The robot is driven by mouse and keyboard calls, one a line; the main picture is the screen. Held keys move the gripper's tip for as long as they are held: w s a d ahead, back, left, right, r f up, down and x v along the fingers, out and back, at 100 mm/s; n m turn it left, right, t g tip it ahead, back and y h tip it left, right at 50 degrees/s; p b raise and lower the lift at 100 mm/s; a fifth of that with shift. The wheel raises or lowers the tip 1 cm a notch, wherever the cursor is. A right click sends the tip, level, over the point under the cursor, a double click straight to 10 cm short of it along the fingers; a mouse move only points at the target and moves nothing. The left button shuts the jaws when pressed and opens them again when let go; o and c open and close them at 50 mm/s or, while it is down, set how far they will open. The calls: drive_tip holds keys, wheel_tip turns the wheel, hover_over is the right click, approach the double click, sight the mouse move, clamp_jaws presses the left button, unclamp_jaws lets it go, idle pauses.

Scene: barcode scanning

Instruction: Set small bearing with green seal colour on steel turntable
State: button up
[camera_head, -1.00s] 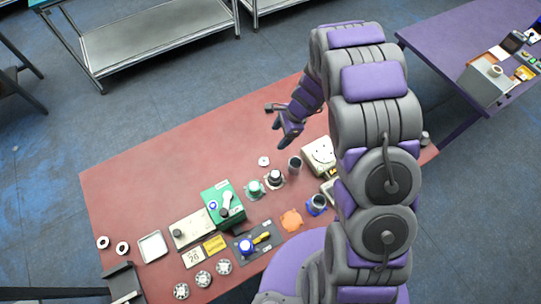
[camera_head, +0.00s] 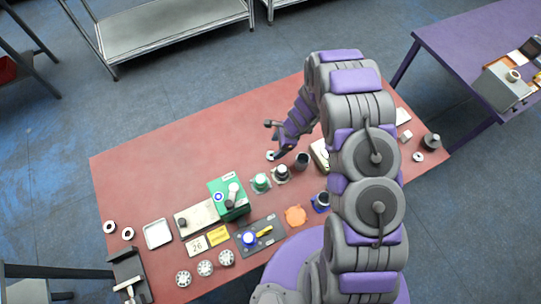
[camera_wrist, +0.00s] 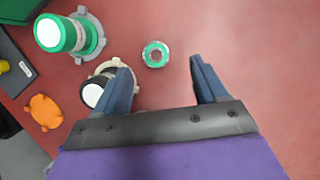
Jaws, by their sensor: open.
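A small ring-shaped bearing with a green seal (camera_wrist: 155,54) lies flat on the red table. In the head view the ring (camera_head: 271,156) shows beside my gripper's lower finger, partly covered. My gripper (camera_wrist: 160,70) is open and empty. In the wrist view the bearing appears between and just beyond the two blue fingertips, touching neither. My gripper (camera_head: 274,139) points down at the table in the head view. I cannot pick out the steel turntable with certainty; my arm hides part of the table's right side.
An orange part (camera_head: 295,215), a green box (camera_head: 226,197) and a metal tray (camera_head: 158,233) are on the table (camera_head: 165,170). Its back left is clear.

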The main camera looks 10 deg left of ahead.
sight(271, 156)
drive_tip(key=shift+s+f, duration=0.1)
drive_tip(key=shift+f, duration=0.3)
drive_tip(key=x, duration=0.4)
drive_tip(key=shift+s+a+f, duration=0.15)
drive_tip(key=shift+s+f, duration=0.05)
drive_tip(key=shift+f, duration=0.15)
drive_tip(key=shift+c, duration=0.9)
drive_tip(key=c, duration=1.1)
